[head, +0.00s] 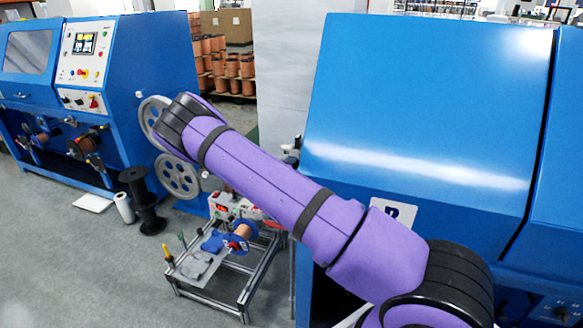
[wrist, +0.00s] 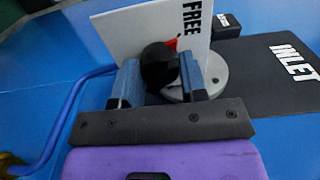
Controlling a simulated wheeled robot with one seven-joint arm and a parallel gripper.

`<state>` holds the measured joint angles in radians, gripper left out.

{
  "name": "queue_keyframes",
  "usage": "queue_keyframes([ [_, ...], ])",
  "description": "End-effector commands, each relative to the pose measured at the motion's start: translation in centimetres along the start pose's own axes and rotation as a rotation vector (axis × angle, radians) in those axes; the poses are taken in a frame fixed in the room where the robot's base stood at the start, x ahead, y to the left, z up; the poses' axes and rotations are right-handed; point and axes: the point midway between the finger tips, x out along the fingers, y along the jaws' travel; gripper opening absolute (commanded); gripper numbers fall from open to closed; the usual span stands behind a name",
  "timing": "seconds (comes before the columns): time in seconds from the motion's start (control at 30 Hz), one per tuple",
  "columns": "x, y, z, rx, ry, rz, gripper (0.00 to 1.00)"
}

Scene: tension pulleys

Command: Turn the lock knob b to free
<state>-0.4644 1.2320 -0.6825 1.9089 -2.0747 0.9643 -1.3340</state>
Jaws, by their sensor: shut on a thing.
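In the wrist view a round black knob (wrist: 157,66) sits between the two fingers of my gripper (wrist: 158,80). The fingers are closed on its sides. A white plate (wrist: 122,33) stands behind the knob with the word FREE along its right part. A light grey round disc (wrist: 214,72) lies behind the right finger. Which way the knob points is hard to tell, since the fingers hide much of it. In the head view my arm hides the gripper and the knob.
A dark plate marked INLET (wrist: 285,70) lies to the right on the blue panel (wrist: 55,105). A blue bent bar (wrist: 62,112) runs on the left.

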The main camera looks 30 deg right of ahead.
Motion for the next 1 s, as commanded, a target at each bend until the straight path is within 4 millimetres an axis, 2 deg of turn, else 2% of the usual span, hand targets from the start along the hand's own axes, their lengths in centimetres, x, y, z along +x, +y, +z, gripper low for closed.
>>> queue_keyframes([
  [0.53, -0.07, 0.06, 0.10, -0.027, -0.002, 0.001, 0.16],
  [0.57, -0.07, 0.07, 0.10, -0.027, -0.003, 0.001, 0.44],
  [0.63, -0.06, 0.06, 0.09, -0.027, -0.002, 0.001, 0.60],
  [0.67, -0.06, 0.06, 0.09, -0.026, -0.002, 0.000, 0.65],
  [1.0, -0.40, 0.03, 0.08, -0.025, -0.002, 0.000, 0.65],
])
